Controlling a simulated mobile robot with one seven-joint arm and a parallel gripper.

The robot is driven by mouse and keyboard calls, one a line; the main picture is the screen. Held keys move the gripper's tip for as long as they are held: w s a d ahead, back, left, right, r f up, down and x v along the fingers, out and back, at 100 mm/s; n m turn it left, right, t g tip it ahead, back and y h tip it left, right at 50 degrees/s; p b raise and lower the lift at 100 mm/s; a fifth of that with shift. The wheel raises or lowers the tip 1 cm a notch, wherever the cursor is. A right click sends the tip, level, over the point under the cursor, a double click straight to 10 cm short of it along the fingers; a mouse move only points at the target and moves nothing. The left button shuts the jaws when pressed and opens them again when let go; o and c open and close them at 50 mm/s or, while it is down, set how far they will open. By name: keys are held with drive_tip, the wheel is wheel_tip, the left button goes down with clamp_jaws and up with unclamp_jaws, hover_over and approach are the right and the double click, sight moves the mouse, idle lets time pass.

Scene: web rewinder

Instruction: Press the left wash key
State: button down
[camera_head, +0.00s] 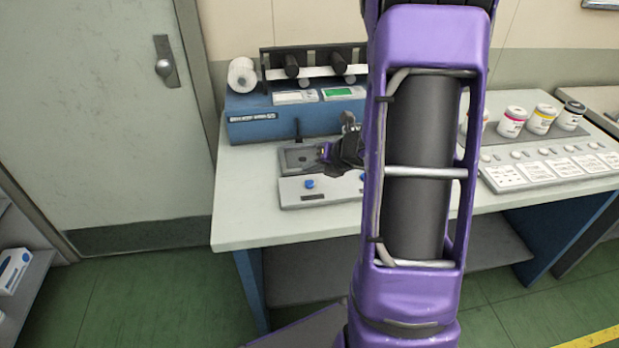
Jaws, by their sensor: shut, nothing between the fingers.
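A pale control box (322,189) lies near the front of the table, partly behind my arm. A round blue key (309,184) stands on its left part. A second blue key (363,177) shows at the edge of my arm to the right. I cannot read any labels on the keys. My gripper (325,151) is dark with purple parts, shut and empty. It points left over a grey tray-like plate (297,160) behind the box, above and slightly right of the left blue key in the picture. I cannot tell its exact height.
A blue machine (250,118) with rollers, a white roll (242,74) and a green display (338,93) stands behind. A panel (540,172) and several lidded jars (512,121) stand to the right. My arm hides the middle. The table's (240,205) left front is clear.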

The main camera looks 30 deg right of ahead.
sight(312, 185)
drive_tip(key=shift+r+p, duration=1.15)
drive_tip(key=shift+r, duration=0.45)
drive_tip(key=shift+f, duration=0.1)
